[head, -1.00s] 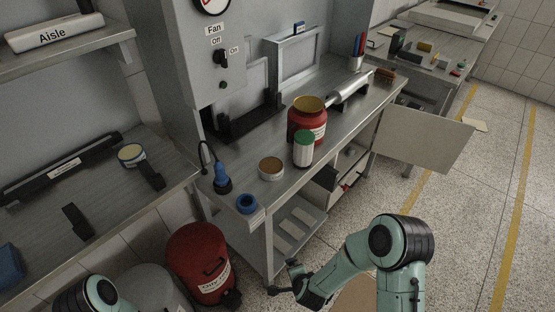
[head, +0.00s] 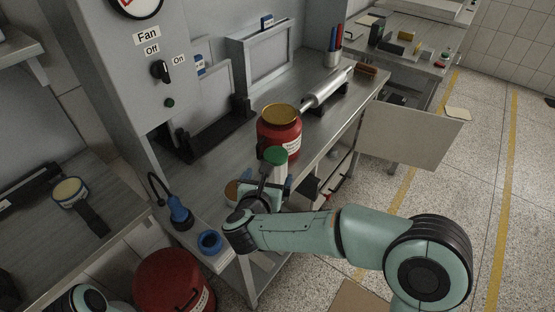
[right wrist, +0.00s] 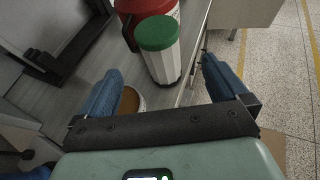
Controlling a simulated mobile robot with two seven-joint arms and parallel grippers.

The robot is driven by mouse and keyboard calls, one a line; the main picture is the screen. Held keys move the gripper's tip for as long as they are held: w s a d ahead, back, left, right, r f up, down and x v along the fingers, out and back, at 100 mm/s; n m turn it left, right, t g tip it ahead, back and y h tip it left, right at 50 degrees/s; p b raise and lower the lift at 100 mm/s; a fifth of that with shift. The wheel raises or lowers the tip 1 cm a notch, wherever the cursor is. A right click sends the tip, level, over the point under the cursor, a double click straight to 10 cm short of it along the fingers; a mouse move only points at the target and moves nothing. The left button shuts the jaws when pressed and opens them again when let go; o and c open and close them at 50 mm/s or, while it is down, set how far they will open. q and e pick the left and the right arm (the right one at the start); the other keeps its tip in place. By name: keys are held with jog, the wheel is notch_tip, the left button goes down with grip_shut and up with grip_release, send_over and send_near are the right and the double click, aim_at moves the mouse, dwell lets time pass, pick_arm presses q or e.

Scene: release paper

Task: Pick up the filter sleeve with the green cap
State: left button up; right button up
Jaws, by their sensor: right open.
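The filter sleeve, a white ribbed cylinder with a green cap (head: 274,157), stands upright on the metal bench, partly hidden by my right gripper in the head view. In the right wrist view the sleeve (right wrist: 166,60) stands ahead of and between my open fingers, apart from them. My right gripper (head: 262,185) is open and empty, with its blue fingers (right wrist: 158,85) on either side of the line to the sleeve. My left gripper is not in view; only a bit of the left arm shows at the bottom left.
A red jar (head: 279,135) with a yellow lid stands right behind the sleeve. A round brown-topped tub (right wrist: 129,101) sits near the left finger. A blue ring (head: 210,243) and a blue-handled tool (head: 180,213) lie left. A silver cylinder (head: 328,88) rests behind.

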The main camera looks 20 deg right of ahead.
aim_at(276, 161)
jog(key=p+x, duration=0.2)
jog(key=x, duration=0.9)
jog(key=shift+w+d+p, duration=0.1)
jog(key=shift+w+p, duration=0.2)
jog(key=shift+w, duration=0.1)
jog(key=shift+s, duration=0.1)
jog(key=c, duration=1.1)
